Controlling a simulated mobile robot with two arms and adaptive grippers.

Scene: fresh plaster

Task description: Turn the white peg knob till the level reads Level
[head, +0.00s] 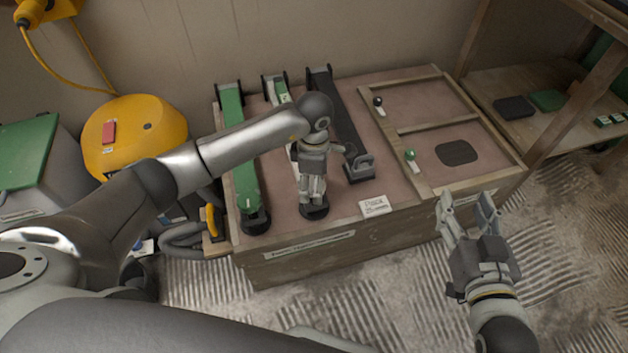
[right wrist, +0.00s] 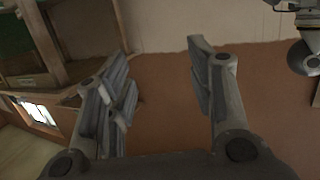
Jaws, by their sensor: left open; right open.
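Three long strips lie side by side on the bench: a green one (head: 232,105), a middle one with white and green parts (head: 281,92), and a black one (head: 345,125). My left gripper (head: 314,200) points down over the near end of the middle strip, above a dark round base (head: 314,212). It is open. I cannot make out a white peg knob; the gripper and arm cover most of that strip. No level reading is legible. My right gripper (head: 468,202) is open and empty off the bench's front right corner; its spread fingers also show in the right wrist view (right wrist: 165,85).
A white card (head: 375,206) lies near the bench's front edge. A framed panel (head: 440,124) with a dark knob (head: 378,102) and a green knob (head: 410,156) fills the right side. A yellow rounded machine (head: 135,130) stands left; wooden shelving (head: 550,75) stands right.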

